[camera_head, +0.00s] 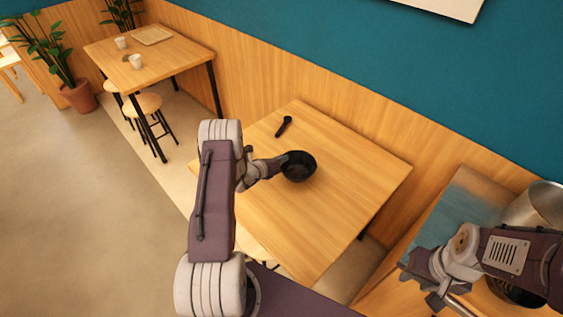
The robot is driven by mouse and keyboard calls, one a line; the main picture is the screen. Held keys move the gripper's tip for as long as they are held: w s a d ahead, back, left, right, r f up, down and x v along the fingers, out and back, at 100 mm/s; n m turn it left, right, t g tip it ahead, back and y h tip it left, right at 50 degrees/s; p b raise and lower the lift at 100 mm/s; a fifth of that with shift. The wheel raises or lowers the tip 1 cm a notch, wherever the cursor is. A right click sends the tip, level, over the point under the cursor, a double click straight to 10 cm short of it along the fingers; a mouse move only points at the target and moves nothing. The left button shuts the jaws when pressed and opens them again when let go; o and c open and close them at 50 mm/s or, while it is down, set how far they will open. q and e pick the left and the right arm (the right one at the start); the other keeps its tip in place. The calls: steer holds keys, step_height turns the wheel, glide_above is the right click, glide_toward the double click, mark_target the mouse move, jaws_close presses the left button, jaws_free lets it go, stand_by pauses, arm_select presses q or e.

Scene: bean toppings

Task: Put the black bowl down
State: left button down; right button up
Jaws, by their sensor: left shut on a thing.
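The black bowl (299,166) is upright over the middle of the near wooden table (345,170). My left gripper (281,164) is shut on the bowl's left rim; its fingers are small and partly hidden by my arm. Whether the bowl's base touches the tabletop is hard to tell. My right gripper (418,284) is at the lower right, away from the bowl, with its fingers spread and nothing seen between them.
A small black utensil (284,126) lies on the table behind the bowl. The table's right part is clear. A counter with a steel pot (538,206) is at the right. Another table (155,65) with cups and a tray stands at the far left.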

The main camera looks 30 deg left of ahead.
arm_select(q)
steer(key=shift+f, duration=0.95)
steer(key=c, duration=1.5)
jaws_free()
steer(key=shift+c, duration=0.2)
